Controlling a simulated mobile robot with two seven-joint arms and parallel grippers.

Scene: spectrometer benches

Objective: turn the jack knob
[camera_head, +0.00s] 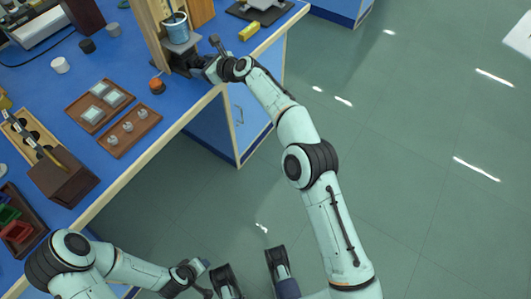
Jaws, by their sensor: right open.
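A jack with a grey top plate (183,44) and a dark body stands near the bench's right edge. A blue beaker (176,27) sits on the plate. My right gripper (203,66) is open beside the jack's right side, at about the height of its dark body. The jack knob is not clearly seen; the gripper and wrist cover that side, and I cannot tell whether the fingers touch it.
A wooden frame (151,32) stands just left of the jack. An orange-topped item (157,85) and two brown trays (128,131) lie nearer. A yellow block (249,32) is at the right. The floor at right is clear.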

